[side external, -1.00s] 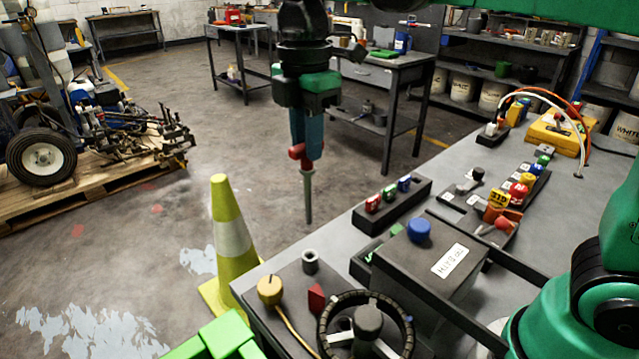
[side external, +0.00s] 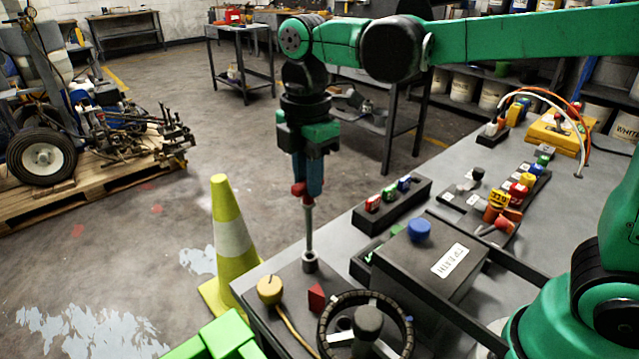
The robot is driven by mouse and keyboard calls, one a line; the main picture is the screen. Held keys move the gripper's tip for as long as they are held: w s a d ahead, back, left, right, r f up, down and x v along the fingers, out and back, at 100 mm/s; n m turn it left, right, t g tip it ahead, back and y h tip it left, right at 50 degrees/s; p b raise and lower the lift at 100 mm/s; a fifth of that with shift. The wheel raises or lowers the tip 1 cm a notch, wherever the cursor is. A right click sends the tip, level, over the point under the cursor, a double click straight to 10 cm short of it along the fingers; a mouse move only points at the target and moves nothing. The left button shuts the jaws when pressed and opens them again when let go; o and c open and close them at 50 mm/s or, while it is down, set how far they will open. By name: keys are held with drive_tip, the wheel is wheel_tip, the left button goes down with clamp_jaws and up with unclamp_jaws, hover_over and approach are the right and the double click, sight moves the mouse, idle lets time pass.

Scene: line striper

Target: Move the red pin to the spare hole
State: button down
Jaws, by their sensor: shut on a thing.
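The red pin has a red head (side external: 298,190) and a long grey shaft (side external: 309,228). My gripper (side external: 307,182) is shut on its head and holds it nearly upright over the near left corner of the bench. The shaft's lower end meets a short grey collar (side external: 310,264) with a hole in its top. I cannot tell whether the tip is inside the hole or just at its mouth. I cannot tell from this view whether this collar is the spare hole.
A yellow knob (side external: 269,289), a red wedge (side external: 316,298) and a black handwheel (side external: 365,322) sit close to the collar. A dark box (side external: 420,262) with a blue button stands to the right. A yellow-green cone (side external: 229,235) stands left of the bench.

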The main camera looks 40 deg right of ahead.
sight(308, 202)
drive_tip(key=shift+f, duration=2)
idle(1.2)
drive_tip(key=shift+c, duration=1.7)
unclamp_jaws()
drive_tip(key=shift+r, duration=3.45)
drive_tip(key=s+d+f+m+t, duration=0.5)
drive_tip(key=s+d+m+t, duration=0.1)
drive_tip(key=m, duration=1.2)
drive_tip(key=shift+s+d+f+t, duration=0.15)
drive_tip(key=shift+d+f+t, duration=0.2)
drive_tip(key=shift+d+t, duration=0.35)
